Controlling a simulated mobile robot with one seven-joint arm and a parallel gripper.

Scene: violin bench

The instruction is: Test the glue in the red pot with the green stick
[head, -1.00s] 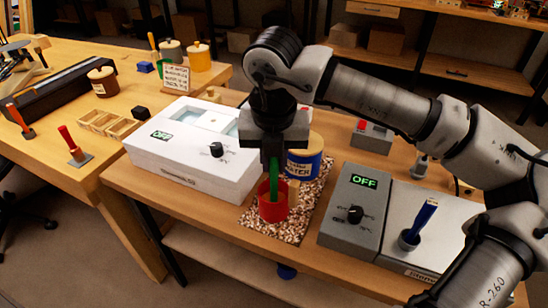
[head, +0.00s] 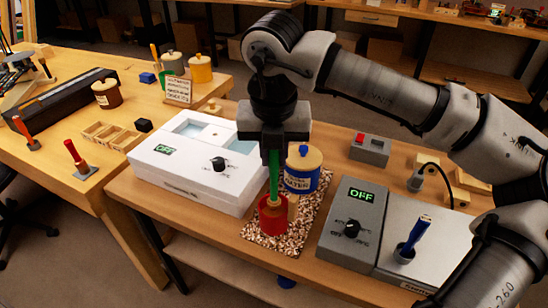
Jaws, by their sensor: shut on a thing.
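The red pot (head: 272,220) stands upright on a speckled mat (head: 312,213) on the bench. My gripper (head: 273,150) is above it, pointing down, shut on the upright green stick (head: 273,175). The stick's lower end is at the pot's mouth; a tan patch shows there, and I cannot tell whether it is the tip, glue or the pot's inside. The glue itself cannot be made out clearly.
A blue labelled jar (head: 302,172) with a tan lid stands close behind the pot. A white bath unit (head: 190,175) is left; a grey unit (head: 350,232) reading OFF and a blue stick (head: 415,235) are right. A red stick (head: 74,155) stands on the left table.

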